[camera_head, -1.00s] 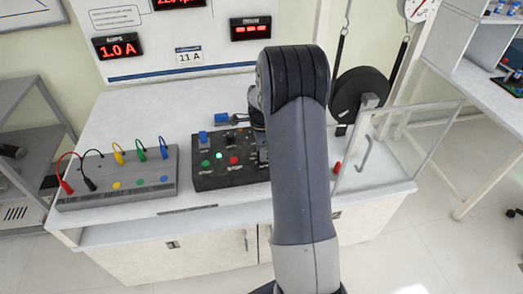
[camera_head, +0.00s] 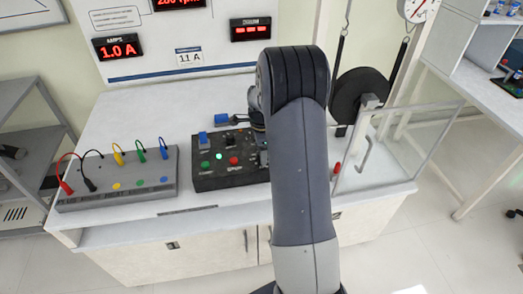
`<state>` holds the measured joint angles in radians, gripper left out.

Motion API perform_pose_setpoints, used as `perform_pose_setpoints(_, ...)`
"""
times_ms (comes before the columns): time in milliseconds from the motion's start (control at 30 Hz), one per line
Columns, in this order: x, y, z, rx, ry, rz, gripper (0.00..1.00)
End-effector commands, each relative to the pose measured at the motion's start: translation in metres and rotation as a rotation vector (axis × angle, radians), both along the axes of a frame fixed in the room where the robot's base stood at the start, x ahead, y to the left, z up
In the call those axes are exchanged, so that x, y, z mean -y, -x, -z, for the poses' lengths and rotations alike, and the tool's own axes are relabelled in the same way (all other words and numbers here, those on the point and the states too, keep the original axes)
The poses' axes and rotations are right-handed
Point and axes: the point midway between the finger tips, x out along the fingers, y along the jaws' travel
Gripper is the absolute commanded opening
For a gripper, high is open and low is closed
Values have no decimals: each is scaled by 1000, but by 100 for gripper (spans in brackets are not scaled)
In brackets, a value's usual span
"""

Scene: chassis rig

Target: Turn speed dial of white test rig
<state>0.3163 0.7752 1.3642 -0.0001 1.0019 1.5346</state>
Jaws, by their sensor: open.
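The white test rig's bench (camera_head: 120,119) stands in front of me. A black control box (camera_head: 226,182) on it has a blue switch, a lit green lamp, and green and red buttons. My arm covers its right end, and I cannot make out the speed dial. My gripper is hidden behind my upright arm; only a bit of my dark wrist shows left of the arm, above the box's right end. A red readout on the back panel (camera_head: 220,55), cut by the top edge, seems to read 280 rpm.
A grey terminal box (camera_head: 120,185) with coloured leads stands left of the control box. A black wheel (camera_head: 350,96) and a clear guard (camera_head: 410,140) are on the right. A red AMPS display (camera_head: 118,46) reads 1.0 A. The bench's back left is clear.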

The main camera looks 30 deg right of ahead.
Motion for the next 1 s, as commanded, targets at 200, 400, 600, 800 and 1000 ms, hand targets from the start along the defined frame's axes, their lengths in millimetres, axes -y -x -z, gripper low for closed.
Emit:
perform_pose_setpoints(200,0,-1,-20,4,1,0,52)
perform_pose_setpoints(400,0,-1,-62,5,1,0,52)
perform_pose_setpoints(600,0,-1,-95,3,1,0,52)
perform_pose_setpoints(800,0,0,-107,0,0,0,52)
perform_pose_setpoints(1000,0,0,-108,0,0,0,52)
